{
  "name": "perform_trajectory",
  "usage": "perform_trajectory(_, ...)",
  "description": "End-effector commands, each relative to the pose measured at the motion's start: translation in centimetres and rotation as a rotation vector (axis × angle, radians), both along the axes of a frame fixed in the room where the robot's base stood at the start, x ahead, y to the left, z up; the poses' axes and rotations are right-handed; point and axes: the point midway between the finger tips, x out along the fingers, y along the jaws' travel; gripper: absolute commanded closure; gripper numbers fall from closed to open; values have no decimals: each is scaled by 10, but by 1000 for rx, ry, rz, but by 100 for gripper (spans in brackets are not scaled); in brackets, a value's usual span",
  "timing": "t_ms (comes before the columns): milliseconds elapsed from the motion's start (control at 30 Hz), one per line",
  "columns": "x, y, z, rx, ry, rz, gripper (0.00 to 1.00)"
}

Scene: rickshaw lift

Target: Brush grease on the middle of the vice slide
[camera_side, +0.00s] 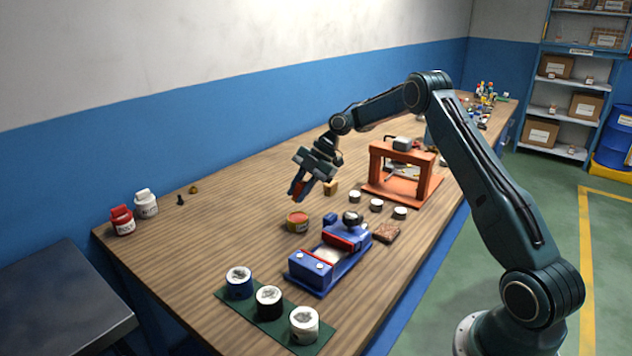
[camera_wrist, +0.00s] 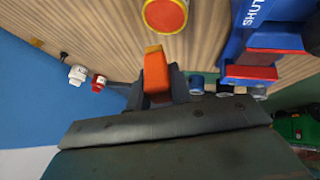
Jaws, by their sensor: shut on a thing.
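The blue vice (camera_side: 325,262) with red jaw parts lies on the wooden bench; it also shows at the right of the wrist view (camera_wrist: 240,45). Its pale slide (camera_side: 328,253) shows between the blue end and the red jaw. A red and yellow tin (camera_side: 298,222), possibly the grease, stands behind the vice and at the top of the wrist view (camera_wrist: 166,14). My gripper (camera_side: 300,187) is above the bench, behind the tin and apart from it and the vice. It is shut on an orange-red thing (camera_wrist: 156,73), seemingly the brush handle; no bristles can be made out.
An orange stand (camera_side: 412,175) and several small white-topped pots (camera_side: 376,205) are to the right. Red and white bottles (camera_side: 122,220) stand at far left. The bench's left middle is mostly clear.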

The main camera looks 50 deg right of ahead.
Motion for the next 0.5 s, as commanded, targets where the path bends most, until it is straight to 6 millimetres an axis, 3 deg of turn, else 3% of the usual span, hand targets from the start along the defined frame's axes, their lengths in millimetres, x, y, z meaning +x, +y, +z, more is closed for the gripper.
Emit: perform_trajectory(500, 0, 0, 20, -1, 0, 0, 100)
